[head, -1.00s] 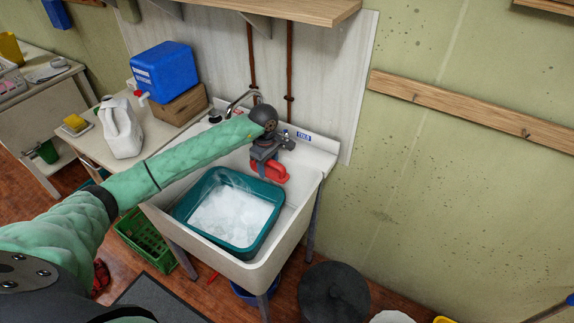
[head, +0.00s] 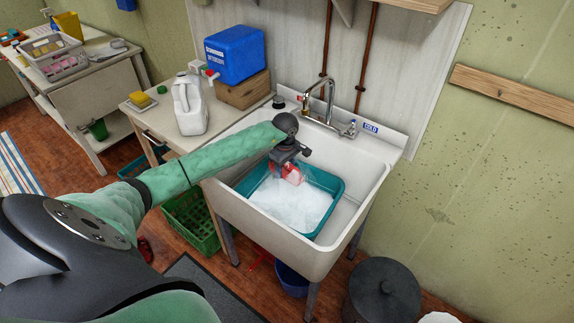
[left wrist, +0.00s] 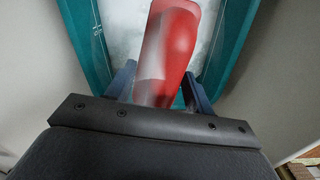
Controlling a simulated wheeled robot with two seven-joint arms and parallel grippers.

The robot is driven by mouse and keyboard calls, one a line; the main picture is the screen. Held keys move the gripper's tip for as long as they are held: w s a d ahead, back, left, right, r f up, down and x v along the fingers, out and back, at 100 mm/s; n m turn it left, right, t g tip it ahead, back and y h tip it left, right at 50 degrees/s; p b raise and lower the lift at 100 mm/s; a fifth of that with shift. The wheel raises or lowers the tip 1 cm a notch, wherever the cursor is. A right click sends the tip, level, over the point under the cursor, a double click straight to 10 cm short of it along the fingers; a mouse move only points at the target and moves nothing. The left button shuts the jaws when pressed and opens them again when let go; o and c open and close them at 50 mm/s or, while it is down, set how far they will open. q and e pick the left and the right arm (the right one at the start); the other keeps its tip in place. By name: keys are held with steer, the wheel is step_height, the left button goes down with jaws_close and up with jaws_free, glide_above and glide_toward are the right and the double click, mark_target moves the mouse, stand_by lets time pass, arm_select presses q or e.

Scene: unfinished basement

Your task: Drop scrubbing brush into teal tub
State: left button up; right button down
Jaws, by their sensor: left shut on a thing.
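The scrubbing brush (head: 293,175) is red. My left gripper (head: 287,166) is shut on it above the back left part of the teal tub (head: 338,192). The tub sits in the white sink and holds white suds. In the left wrist view, the red brush (left wrist: 172,50) is between the two fingers of the left gripper (left wrist: 158,85), with the teal tub wall (left wrist: 88,35) on both sides and suds beyond. I cannot tell whether the brush touches the suds. My right gripper is not in view.
The sink (head: 275,235) has a faucet (head: 320,100) at its back. A side table to its left holds a white jug (head: 190,105), a blue container (head: 235,53) and a yellow sponge (head: 139,100). A dark round bin (head: 383,292) stands on the floor at right.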

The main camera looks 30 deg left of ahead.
mark_target(285, 171)
arm_select(q)
step_height(285, 171, down, 3)
steer(key=shift+s+r, duration=0.1)
steer(key=shift+f+b, duration=0.3)
steer(key=shift+f, duration=0.3)
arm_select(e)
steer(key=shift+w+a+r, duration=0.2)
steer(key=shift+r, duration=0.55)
arm_select(q)
steer(key=o, duration=1.1)
steer(key=shift+r, duration=0.25)
step_height(285, 171, up, 7)
steer(key=b, duration=0.3)
steer(key=shift+r, duration=0.15)
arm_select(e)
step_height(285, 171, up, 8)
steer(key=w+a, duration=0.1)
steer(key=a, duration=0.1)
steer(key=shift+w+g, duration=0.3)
